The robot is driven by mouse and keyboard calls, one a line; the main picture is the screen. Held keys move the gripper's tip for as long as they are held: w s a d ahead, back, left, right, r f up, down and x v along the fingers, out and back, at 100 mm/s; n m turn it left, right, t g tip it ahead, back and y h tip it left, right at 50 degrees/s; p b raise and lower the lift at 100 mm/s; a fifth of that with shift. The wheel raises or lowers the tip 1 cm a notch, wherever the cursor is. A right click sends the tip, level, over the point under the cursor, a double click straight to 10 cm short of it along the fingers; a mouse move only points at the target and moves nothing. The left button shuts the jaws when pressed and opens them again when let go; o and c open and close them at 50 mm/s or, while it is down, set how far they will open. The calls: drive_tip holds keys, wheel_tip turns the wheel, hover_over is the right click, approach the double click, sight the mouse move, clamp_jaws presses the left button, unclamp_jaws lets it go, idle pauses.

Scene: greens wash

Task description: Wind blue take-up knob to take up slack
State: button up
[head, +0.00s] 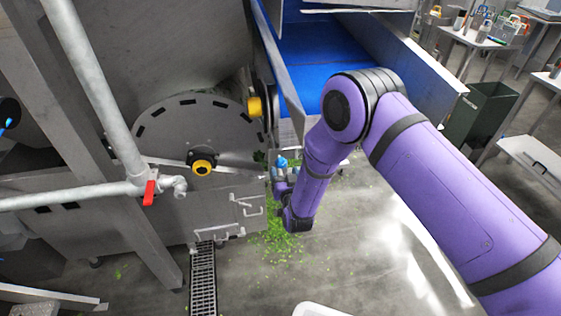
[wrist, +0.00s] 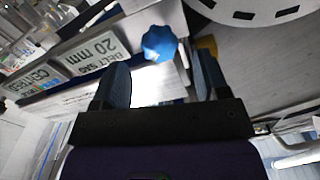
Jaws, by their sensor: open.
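The blue take-up knob (wrist: 159,43) shows in the wrist view as a lobed knob near the top middle. It lies beyond and between my two open fingers, and no finger is seen touching it. My gripper (wrist: 160,80) is open and empty, with dark fingers on either side. In the head view the blue knob (head: 281,161) is small, just above my gripper (head: 281,172), at the side of the machine below the blue belt (head: 325,50). My purple arm reaches down to it from the right. The gap between fingers and knob is hard to judge.
A sign reading "BELT SAG 20 mm" (wrist: 85,55) is left of the knob in the wrist view. The round slotted plate (head: 170,125), a red-handled valve (head: 150,193) and a grey pipe are left of my gripper. Greens (head: 272,245) litter the floor. A dark bin (head: 482,112) stands right.

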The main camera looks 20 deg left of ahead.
sight(283, 165)
drive_tip(key=x, duration=0.6)
drive_tip(key=shift+w+a, duration=0.15)
drive_tip(key=shift+w, duration=0.05)
drive_tip(key=c, duration=0.9)
drive_tip(key=shift+m, duration=0.4)
drive_tip(key=m, duration=0.2)
drive_tip(key=shift+f+m, duration=0.1)
drive_tip(key=shift+m, duration=2.4)
drive_tip(key=shift+w, duration=0.1)
